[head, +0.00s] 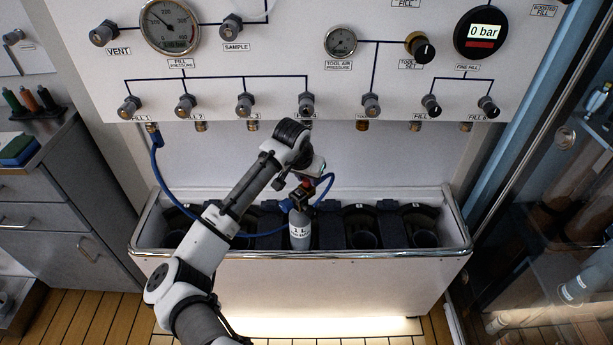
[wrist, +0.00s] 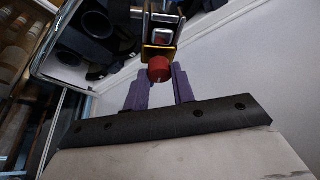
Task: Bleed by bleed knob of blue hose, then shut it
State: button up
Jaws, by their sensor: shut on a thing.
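The blue hose (head: 158,165) hangs from the FILL 1 outlet on the panel's left and dips into the trough. Blue hose also loops beside the small grey cylinder (head: 299,236), which stands in the trough with its label facing out. In the wrist view a red knob (wrist: 159,69) sits on a metal fitting (wrist: 160,40). My gripper (wrist: 160,78) has its two purple fingers shut on this red knob, one on each side. In the head view my gripper (head: 305,182) is just above the cylinder's top, and my wrist partly hides the fitting.
The trough (head: 400,252) has a metal front rail and several dark holders. The panel (head: 290,60) above carries several valve knobs, a fill pressure gauge (head: 170,24) and a digital display (head: 483,34) reading 0 bar. A drawer cabinet (head: 45,200) is left, glass doors right.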

jog(key=o, duration=1)
jog(key=shift+r, duration=0.1)
jog(key=b+v, duration=0.2)
jog(key=v, duration=1.1)
jog(key=shift+r, duration=0.3)
jog(key=shift+s+f, duration=0.1)
jog(key=shift+s, duration=0.15)
